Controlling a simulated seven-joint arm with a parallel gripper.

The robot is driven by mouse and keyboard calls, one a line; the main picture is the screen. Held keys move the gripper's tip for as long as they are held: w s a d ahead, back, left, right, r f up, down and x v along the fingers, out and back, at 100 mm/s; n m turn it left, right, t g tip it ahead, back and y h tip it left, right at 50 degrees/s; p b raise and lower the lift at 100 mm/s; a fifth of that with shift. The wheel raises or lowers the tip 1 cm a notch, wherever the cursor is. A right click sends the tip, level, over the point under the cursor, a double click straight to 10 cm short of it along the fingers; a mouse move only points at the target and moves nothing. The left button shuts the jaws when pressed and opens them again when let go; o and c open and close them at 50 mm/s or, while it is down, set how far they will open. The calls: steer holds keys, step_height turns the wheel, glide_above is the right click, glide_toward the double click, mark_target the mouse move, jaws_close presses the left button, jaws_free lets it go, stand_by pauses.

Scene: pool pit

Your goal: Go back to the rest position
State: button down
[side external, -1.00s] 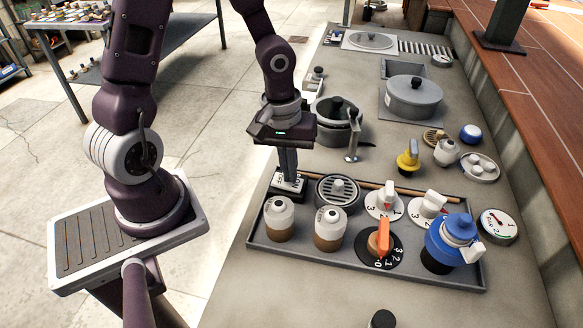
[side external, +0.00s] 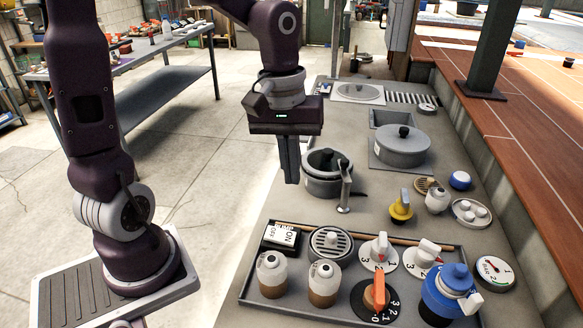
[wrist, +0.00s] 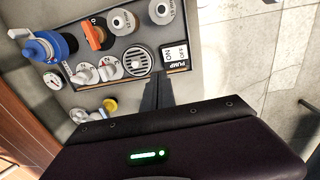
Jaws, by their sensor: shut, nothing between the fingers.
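My gripper (side external: 291,180) hangs pointing down above the bench, with its fingers together and nothing between them. In the side view it is behind the tray and left of the grey pot (side external: 327,175). The pump switch (side external: 282,237), a black and white block marked ON and OFF, sits at the tray's back left corner, apart from the fingers. In the wrist view the shut fingers (wrist: 157,92) show beside the pump switch (wrist: 175,54).
The tray (side external: 345,318) holds two capped bottles, a round grille (side external: 331,241), dials, an orange-handled valve (side external: 376,291) and a blue valve (side external: 451,294). A yellow valve (side external: 400,207) and a lidded pot (side external: 403,146) stand behind. Open floor lies left of the bench.

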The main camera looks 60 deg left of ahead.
steer(key=s+r+m+t, duration=0.5)
steer(key=s+m, duration=0.4)
steer(key=s, duration=0.4)
steer(key=shift+d+r+y, duration=0.4)
steer(key=shift+r, duration=0.05)
stand_by(1.7)
